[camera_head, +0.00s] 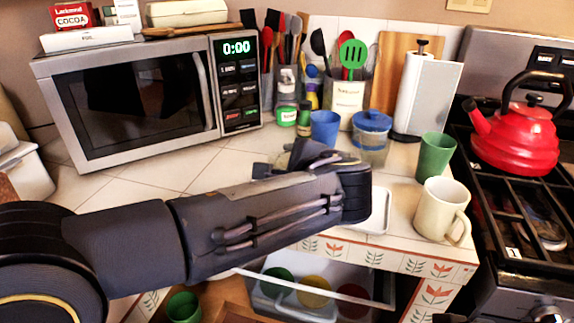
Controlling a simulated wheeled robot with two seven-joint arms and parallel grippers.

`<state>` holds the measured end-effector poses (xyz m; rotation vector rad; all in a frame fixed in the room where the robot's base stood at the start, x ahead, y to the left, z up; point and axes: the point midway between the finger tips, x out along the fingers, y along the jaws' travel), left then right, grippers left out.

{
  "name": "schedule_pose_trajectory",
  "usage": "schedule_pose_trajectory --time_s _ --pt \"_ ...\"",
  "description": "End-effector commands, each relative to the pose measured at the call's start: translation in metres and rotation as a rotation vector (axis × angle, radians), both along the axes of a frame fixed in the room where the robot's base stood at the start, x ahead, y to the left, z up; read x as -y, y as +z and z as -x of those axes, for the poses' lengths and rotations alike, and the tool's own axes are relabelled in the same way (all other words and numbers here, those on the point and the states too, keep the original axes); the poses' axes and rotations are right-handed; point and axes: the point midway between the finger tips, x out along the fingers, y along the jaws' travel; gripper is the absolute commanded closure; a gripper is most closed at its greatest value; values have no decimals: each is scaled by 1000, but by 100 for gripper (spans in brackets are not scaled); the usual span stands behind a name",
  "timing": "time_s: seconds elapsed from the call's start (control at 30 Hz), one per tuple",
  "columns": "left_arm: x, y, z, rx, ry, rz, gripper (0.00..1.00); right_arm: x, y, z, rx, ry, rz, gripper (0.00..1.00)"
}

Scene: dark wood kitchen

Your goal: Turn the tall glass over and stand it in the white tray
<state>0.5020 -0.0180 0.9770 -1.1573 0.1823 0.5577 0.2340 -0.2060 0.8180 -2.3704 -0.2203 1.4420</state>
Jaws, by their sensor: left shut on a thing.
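My left arm reaches in from the left, across the front of the counter. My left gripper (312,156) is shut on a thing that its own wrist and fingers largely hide. I take it to be the tall glass, as no tall glass shows clearly anywhere else. I cannot tell which way up it is. The white tray (378,222) lies flat on the counter near its front edge, partly covered by my left wrist. Its visible right part looks empty.
A cream mug (441,208) and a green cup (435,156) stand right of the tray. A blue cup (325,128) and a blue-lidded jar (371,135) stand behind. The microwave (140,95) is at left, the stove with a red kettle (517,135) at right. An open drawer (340,305) sits below.

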Motion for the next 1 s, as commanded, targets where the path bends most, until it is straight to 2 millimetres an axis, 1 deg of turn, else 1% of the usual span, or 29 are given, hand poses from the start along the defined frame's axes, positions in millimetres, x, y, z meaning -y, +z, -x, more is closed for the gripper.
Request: schedule_pose_trajectory --time_s 0.27,0.3,0.47,0.5,0.8,0.87,1.0 --pt "0 0 0 2 0 1 90 0 -1 0 0 0 0 64" --pt "0 0 0 2 0 1 40 0 -1 0 0 0 0 64" --pt "0 -1 0 1 0 1 19 0 -1 0 0 0 0 64" --pt "0 -1 0 1 0 1 17 0 -1 0 0 0 0 64" --pt "1 0 3 0 -1 1 17 0 0 0 0 0 0 64" --pt "3 3 7 1 -1 0 17 0 0 0 0 0 0 64" --pt "11 13 26 2 -4 2 17 0 4 0 0 0 0 64"
